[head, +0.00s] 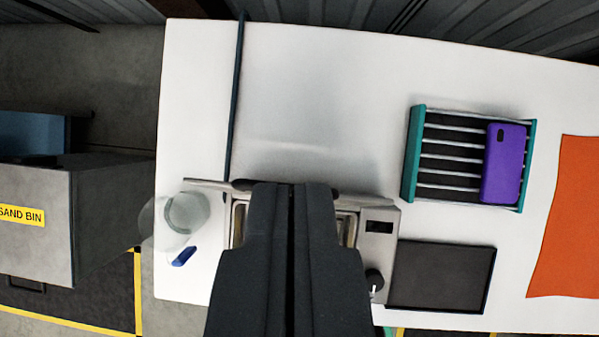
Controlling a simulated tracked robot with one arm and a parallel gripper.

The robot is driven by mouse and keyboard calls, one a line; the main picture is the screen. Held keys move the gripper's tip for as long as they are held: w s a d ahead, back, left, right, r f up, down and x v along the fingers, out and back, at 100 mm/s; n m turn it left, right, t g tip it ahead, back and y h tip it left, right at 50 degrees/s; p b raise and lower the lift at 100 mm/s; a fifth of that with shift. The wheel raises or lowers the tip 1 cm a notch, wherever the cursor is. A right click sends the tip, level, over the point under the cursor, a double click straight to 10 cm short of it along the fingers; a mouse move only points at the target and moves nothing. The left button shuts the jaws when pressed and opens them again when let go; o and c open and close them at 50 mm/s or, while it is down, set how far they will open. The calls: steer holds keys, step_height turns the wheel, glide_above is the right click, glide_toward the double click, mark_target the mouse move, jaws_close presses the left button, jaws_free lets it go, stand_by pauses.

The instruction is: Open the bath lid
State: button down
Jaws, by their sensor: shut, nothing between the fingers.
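The bath (375,250) is a metal box on the white table, with a small dark display and a black knob at its right. My gripper (291,187) lies over its middle, fingers together and empty, tips near its far edge. Narrow openings with a tan interior show on both sides of my gripper. A thin metal strip (205,184) juts left along the far edge, with a dark bar partly hidden behind my fingertips. This may be the lid seen nearly edge-on; I cannot tell its angle or whether my fingers touch it.
A clear beaker (184,213) and a blue object (184,256) sit left of the bath. A dark rod (235,105) stands behind it. Right are a black tray (441,277), a teal-ended rack (416,155) holding a purple case (503,165), and an orange sheet (567,215).

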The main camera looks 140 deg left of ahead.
step_height(320, 180, down, 16)
steer(key=m+g+b, duration=0.1)
steer(key=g, duration=0.1)
steer(key=shift+w+a+f, duration=0.15)
steer(key=shift+a+f, duration=0.1)
stand_by(1.3)
steer(key=shift+a+b, duration=0.1)
steer(key=shift+b, duration=0.2)
